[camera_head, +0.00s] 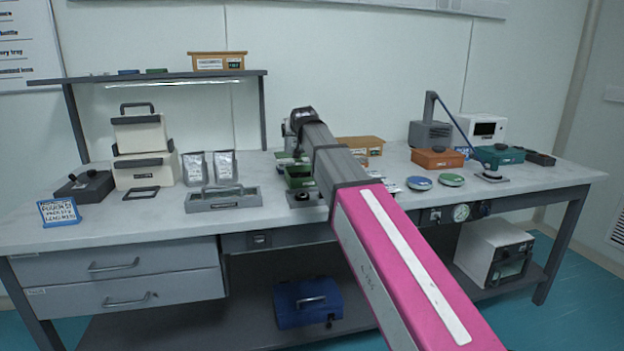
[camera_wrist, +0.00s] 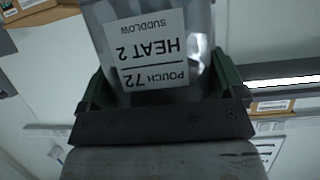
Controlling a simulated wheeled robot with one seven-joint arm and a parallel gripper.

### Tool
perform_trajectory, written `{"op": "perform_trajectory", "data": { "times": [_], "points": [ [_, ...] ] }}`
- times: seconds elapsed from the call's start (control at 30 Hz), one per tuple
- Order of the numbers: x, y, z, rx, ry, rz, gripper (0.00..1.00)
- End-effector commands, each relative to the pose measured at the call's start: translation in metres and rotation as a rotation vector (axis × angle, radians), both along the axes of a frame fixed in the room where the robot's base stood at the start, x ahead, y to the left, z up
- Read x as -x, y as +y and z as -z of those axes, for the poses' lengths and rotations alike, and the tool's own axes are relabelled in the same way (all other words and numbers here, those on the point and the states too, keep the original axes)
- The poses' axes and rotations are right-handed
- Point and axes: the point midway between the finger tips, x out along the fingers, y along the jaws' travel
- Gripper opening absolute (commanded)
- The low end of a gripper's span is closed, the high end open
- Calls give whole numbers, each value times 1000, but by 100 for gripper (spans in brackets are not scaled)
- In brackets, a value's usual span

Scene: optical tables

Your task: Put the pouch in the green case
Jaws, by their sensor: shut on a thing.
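A closed teal-green box (camera_head: 500,155) stands farther right.
Two silvery pouches (camera_head: 225,164) stand left of the arm, behind a grey tray (camera_head: 222,203). A cream case stack (camera_head: 146,165) and a blue sign (camera_head: 59,211) are at left. An orange box (camera_head: 437,158), round dishes (camera_head: 451,180) and a lamp (camera_head: 490,175) are at right.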

Motion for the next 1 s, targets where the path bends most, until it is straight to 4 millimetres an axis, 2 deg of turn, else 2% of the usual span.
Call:
{"op": "perform_trajectory", "data": {
  "times": [0.03,0.13,0.23,0.33,0.47,0.8,1.0],
  "points": [
    [1,18,-3,1,0,-13,28],
    [6,41,-6,1,1,-25,28],
    [9,53,-8,1,1,-32,28],
    [9,52,-5,1,2,-33,28],
    [7,32,8,0,2,-32,28],
    [-4,-33,47,0,2,-32,28],
    [-9,-54,60,-1,1,-33,28]
  ]
}}
